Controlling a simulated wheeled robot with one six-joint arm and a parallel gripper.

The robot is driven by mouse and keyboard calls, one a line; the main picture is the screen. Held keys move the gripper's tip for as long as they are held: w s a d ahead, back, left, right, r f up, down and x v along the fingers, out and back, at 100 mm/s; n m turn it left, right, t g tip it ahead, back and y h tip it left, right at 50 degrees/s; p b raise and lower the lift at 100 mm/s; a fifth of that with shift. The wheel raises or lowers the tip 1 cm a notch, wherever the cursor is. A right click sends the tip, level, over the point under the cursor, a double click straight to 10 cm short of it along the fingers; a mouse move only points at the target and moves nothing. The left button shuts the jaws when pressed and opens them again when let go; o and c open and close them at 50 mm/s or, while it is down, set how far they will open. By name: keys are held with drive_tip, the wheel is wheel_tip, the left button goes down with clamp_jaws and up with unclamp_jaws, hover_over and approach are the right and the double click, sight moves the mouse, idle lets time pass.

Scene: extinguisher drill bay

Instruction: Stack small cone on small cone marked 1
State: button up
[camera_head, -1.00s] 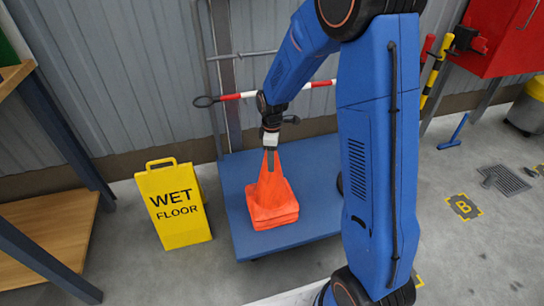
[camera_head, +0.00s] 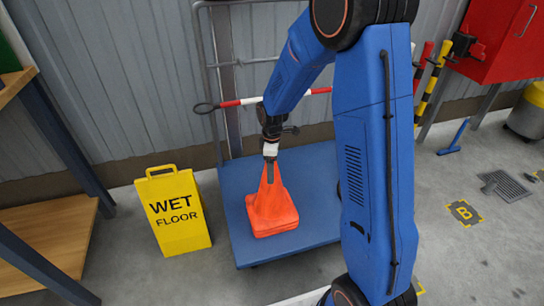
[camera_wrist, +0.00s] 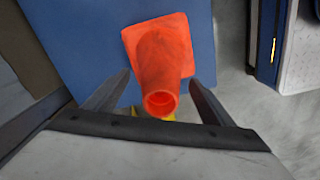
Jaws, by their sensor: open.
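Orange cones (camera_head: 271,212) stand upright on the blue platform of a cart, one seated over another as far as the doubled base edge shows. In the wrist view the top cone (camera_wrist: 163,60) shows its open round tip and its square base. No mark 1 can be read. My gripper (camera_head: 270,180) is open, pointing down at the cone's tip in the head view. In the wrist view its two fingers (camera_wrist: 158,80) lie on either side of the cone's upper part, with visible gaps, so it is not gripping.
The blue cart platform (camera_head: 228,182) has bare room around the cones, with a rail frame behind it. A yellow wet floor sign (camera_head: 172,208) stands to the left. A red and white bar (camera_head: 232,103) crosses behind my arm. A wooden shelf (camera_head: 50,240) is at far left.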

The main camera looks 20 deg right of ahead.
wheel_tip(320, 180, up, 17)
drive_tip(key=s+d+r+m+t, duration=0.1)
drive_tip(key=s+d+r+m, duration=0.15)
drive_tip(key=s+r, duration=0.4)
drive_tip(key=s+d+r+m+t, duration=0.1)
drive_tip(key=s+d+r+m, duration=0.2)
drive_tip(key=s, duration=0.7)
drive_tip(key=s+d+m+t, duration=0.1)
drive_tip(key=s+m, duration=0.7)
drive_tip(key=s, duration=0.9)
drive_tip(key=shift+f+t, duration=0.25)
drive_tip(key=shift+t, duration=0.65)
drive_tip(key=shift+d, duration=0.1)
